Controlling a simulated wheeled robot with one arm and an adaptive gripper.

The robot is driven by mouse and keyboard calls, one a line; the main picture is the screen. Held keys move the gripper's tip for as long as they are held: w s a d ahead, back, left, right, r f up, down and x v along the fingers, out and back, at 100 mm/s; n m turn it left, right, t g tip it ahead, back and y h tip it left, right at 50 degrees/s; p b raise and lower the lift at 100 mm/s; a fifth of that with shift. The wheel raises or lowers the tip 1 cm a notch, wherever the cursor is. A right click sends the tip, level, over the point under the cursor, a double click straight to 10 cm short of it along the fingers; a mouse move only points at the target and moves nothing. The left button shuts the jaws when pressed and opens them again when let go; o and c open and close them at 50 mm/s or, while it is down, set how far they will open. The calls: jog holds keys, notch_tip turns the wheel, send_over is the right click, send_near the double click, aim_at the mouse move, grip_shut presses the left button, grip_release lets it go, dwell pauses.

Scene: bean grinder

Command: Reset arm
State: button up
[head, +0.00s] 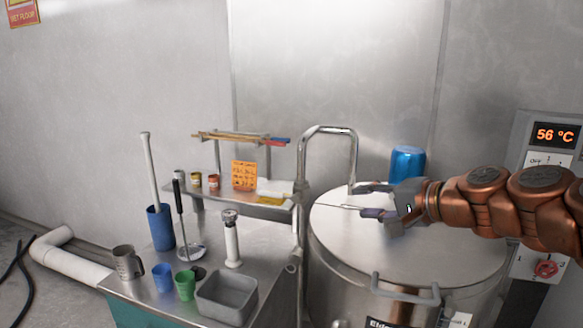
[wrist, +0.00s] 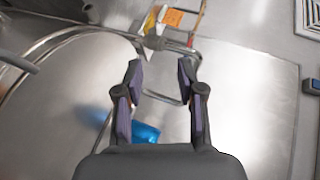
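My gripper (head: 360,198) reaches in from the right over the round metal lid (head: 345,240) of a large steel vat. Its two fingers are spread apart. In the wrist view my gripper (wrist: 160,72) is open, with nothing between the fingertips. A shiny blue cylinder (head: 408,160) stands just behind the gripper; its base is hidden by the arm. Something blue (wrist: 147,132) also shows between the finger bases in the wrist view. A thin dark line (head: 338,206) lies near the fingertips in the head view; I cannot tell what it is.
A bent metal pipe (head: 325,130) rises left of the lid. A steel table (head: 215,258) at left holds cups, a grey bin (head: 227,297) and tall-handled tools. A shelf (head: 272,201) has small jars and an orange note (head: 244,176). A control panel reading 56 °C (head: 556,135) is at right.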

jog(key=s+a+f+n+g+h, duration=0.1)
jog(key=s+a+f+n+g, duration=0.25)
jog(key=s+f, duration=0.35)
jog(key=s+a+f+n+g+h, duration=0.2)
jog(key=s+a+f+g, duration=0.15)
jog(key=s+f, duration=0.35)
jog(key=s+d+f+n+g+h, duration=0.1)
jog(key=s+d+f+g+h, duration=0.1)
jog(key=s, duration=0.8)
jog(key=s+d+f+n+g+h, duration=0.2)
jog(key=s+d+f+g+h, duration=0.1)
jog(key=s+d+f, duration=0.4)
jog(key=s+d, duration=0.1)
jog(key=s, duration=0.2)
jog(key=shift+f+h+p, duration=0.3)
jog(key=shift+h+p, duration=0.05)
jog(key=shift+h, duration=0.05)
